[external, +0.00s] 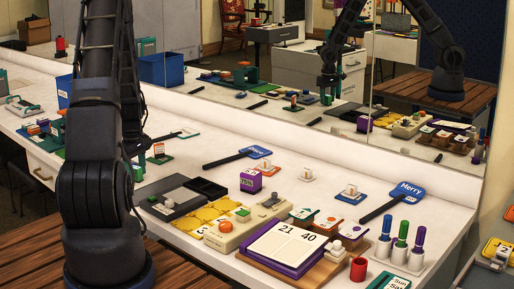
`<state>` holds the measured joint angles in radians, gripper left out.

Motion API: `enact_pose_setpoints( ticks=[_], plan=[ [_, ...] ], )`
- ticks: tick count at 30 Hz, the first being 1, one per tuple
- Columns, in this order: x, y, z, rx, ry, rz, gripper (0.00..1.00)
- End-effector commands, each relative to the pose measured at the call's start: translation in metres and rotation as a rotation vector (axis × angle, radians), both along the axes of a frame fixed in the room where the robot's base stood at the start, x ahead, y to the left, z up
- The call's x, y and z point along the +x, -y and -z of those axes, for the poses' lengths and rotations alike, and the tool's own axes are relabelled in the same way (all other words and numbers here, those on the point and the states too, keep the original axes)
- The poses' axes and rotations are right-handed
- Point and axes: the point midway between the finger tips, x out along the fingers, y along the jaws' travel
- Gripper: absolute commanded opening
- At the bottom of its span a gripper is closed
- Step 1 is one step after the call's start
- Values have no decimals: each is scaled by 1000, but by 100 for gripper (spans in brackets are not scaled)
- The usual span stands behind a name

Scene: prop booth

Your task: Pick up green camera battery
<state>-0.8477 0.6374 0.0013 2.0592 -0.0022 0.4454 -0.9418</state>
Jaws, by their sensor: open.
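My gripper (138,158) is low over the counter, partly hidden behind my own arm. It is open. A small green block (138,173), which may be the green camera battery, stands on the counter just under or between the fingertips. My arm hides part of it. The mirror shows my gripper pointing down over a green block (326,99). I cannot tell whether the fingers touch it. Its markings are too small to read.
To the right are a black tray (170,195), yellow tiles (200,217), a purple block (251,180) and a purple calendar stand (285,245). Black-handled paddles (225,160) lie behind. A blue bin (64,90) stands at the back left. The mirror wall bounds the counter's rear.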

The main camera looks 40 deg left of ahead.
Motion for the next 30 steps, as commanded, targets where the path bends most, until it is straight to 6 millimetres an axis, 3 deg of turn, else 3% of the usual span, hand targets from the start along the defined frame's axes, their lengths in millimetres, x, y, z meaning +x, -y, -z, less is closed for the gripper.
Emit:
enact_pose_setpoints(
  ticks=[4, 5, 12, 23, 30],
  plan=[
    [0, 0, 0, 0, 0, 0, 48],
    [0, 0, 0, 0, 0, 0, 44],
    [0, 0, 0, 0, 0, 0, 0],
    [1, 0, -6, 1, 1, 1, 0],
    [1, -1, -43, 5, 3, -1, 0]
  ],
)
